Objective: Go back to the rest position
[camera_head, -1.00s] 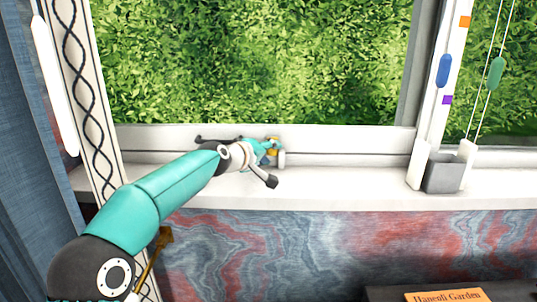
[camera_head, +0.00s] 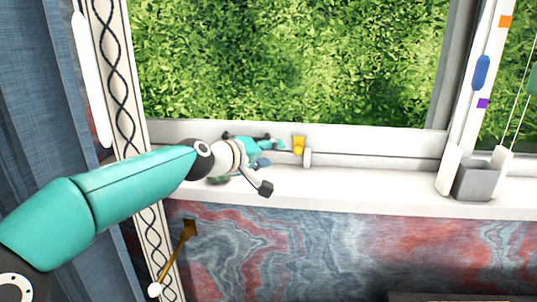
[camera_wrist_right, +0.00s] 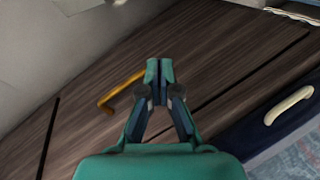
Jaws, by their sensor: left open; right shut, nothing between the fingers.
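My left gripper (camera_head: 268,154) is open and empty in the head view. It is in front of the white window sill, just left of a small yellow piece (camera_head: 299,145) on the window frame, with a small gap showing between them. My teal left arm reaches in from the left. My right gripper (camera_wrist_right: 159,72) shows in the right wrist view. Its fingertips are shut together with nothing between them, above dark wood boards. The right gripper does not show in the head view.
The white sill (camera_head: 360,188) runs below the window, clear in its middle. A grey box (camera_head: 474,181) stands at the right. A blue curtain (camera_head: 40,120) hangs at the left. The right wrist view shows a yellow-gold handle (camera_wrist_right: 117,92) and a cream handle (camera_wrist_right: 289,105).

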